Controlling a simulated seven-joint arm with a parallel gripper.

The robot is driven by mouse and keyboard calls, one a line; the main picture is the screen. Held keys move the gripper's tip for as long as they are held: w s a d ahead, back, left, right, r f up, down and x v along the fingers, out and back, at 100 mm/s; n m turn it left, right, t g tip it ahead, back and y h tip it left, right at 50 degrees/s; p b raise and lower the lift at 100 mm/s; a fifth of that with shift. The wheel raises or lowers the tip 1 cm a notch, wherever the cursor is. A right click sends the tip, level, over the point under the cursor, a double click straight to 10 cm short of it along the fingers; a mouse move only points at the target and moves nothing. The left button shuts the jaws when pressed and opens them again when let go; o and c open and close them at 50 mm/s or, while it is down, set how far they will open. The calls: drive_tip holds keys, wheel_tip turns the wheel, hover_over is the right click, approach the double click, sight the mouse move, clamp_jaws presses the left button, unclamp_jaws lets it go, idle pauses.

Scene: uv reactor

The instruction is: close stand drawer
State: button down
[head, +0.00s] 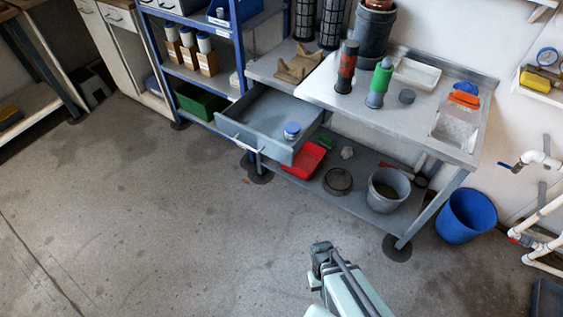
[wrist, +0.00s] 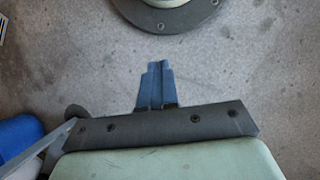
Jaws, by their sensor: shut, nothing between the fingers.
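The stand drawer (head: 262,124) is blue-grey and pulled out from under the left part of the metal stand (head: 330,92). Its front panel (head: 240,140) carries small handles and faces the lower left. A jar with a blue lid (head: 292,132) is at the drawer's right side. My gripper (head: 318,252) is over the floor in front of the stand, below and right of the drawer and well apart from it. In the wrist view its blue fingers (wrist: 156,84) are together and empty above the bare floor. The drawer does not show in the wrist view.
A blue shelf rack (head: 200,75) stands left of the drawer. The lower shelf holds a red tray (head: 305,160) and a grey bucket (head: 387,190). A blue bin (head: 466,215) and white pipes (head: 535,225) are at the right. The floor left of my gripper is clear.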

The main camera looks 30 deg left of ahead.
drive_tip(key=w+a+r+n+t, duration=0.1)
drive_tip(key=a+r+n+t, duration=0.25)
drive_tip(key=a, duration=0.55)
drive_tip(key=a+r+n+t, duration=0.2)
drive_tip(key=a+n+t, duration=0.2)
drive_tip(key=a, duration=0.4)
drive_tip(key=w+a+r+n+t, duration=0.1)
drive_tip(key=a+r+n+t, duration=0.25)
drive_tip(key=a, duration=0.55)
drive_tip(key=w+a+r+n+t+y, duration=0.2)
drive_tip(key=w+a+r+n+t, duration=0.25)
drive_tip(key=r+n, duration=0.25)
drive_tip(key=w+a+r+n+t+y, duration=0.2)
drive_tip(key=w+a+r+n+t, duration=0.15)
drive_tip(key=r+n+t, duration=0.35)
drive_tip(key=w, duration=0.4)
drive_tip(key=w+n, duration=0.1)
drive_tip(key=w, duration=0.4)
drive_tip(key=w+n+g, duration=0.1)
drive_tip(key=w, duration=0.3)
drive_tip(key=shift+w+a+r, duration=0.35)
drive_tip(key=shift+a+r, duration=0.05)
approach(314, 117)
drive_tip(key=w+r, duration=0.2)
drive_tip(key=w, duration=0.1)
drive_tip(key=w+d+r, duration=0.1)
drive_tip(key=w, duration=0.1)
drive_tip(key=shift+w+r, duration=0.15)
drive_tip(key=shift+w, duration=0.65)
